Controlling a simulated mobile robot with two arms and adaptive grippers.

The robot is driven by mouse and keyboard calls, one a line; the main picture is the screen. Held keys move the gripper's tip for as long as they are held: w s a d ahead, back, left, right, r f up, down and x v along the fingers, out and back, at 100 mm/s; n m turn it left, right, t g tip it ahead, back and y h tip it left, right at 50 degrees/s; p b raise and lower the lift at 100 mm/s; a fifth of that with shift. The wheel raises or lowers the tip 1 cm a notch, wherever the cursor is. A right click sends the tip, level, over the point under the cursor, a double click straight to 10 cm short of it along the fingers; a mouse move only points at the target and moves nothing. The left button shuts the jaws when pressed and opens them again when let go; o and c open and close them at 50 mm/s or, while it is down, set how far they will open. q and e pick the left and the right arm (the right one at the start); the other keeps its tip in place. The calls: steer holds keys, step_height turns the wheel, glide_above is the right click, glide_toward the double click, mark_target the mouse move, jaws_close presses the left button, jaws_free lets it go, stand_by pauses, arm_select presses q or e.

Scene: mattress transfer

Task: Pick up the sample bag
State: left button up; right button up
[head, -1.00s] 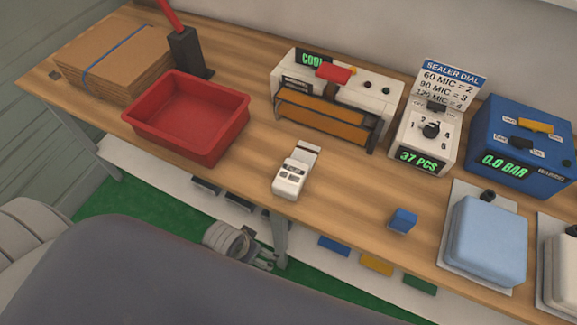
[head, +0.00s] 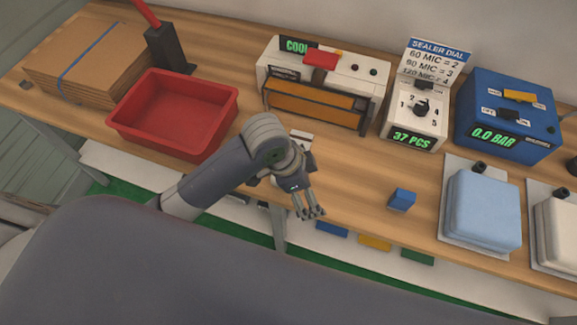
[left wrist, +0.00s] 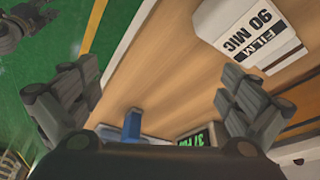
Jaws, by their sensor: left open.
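A small white packet lettered FILM 90 MIC (left wrist: 258,38) lies on the wooden bench in the left wrist view; I take it for the sample bag. In the head view only its far end (head: 301,137) shows behind my arm. My left gripper (head: 311,212) is above the front edge of the bench, on the near side of the packet. In the left wrist view its fingers (left wrist: 155,88) are spread with nothing between them, and the packet is beyond the right finger. A grey gripper-like part (left wrist: 20,22), perhaps my right gripper, shows at the upper left.
A red tray (head: 172,115) is left of my arm. A sealer (head: 325,80), a counter reading 37 PCS (head: 414,122) and a blue pump box (head: 508,125) stand at the back. A blue block (head: 402,199) and a light blue cushion (head: 483,208) are to the right.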

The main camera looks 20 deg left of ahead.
arm_select(q)
steer(key=w+a+r+m+g+y, duration=0.2)
steer(key=w+a+r+m+y, duration=0.25)
steer(key=w+a+m, duration=0.2)
steer(key=shift+n+h, duration=0.45)
steer(key=f, duration=0.4)
steer(key=shift+a+p, duration=0.3)
steer(key=shift+p, duration=0.1)
step_height(320, 180, down, 5)
steer(key=shift+w+r+p, duration=0.1)
steer(key=shift+p, duration=0.65)
steer(key=shift+f, duration=0.5)
steer(key=c, duration=1.1)
arm_select(e)
step_height(320, 180, up, 2)
steer(key=shift+a+r, duration=0.15)
steer(key=shift+r, duration=0.05)
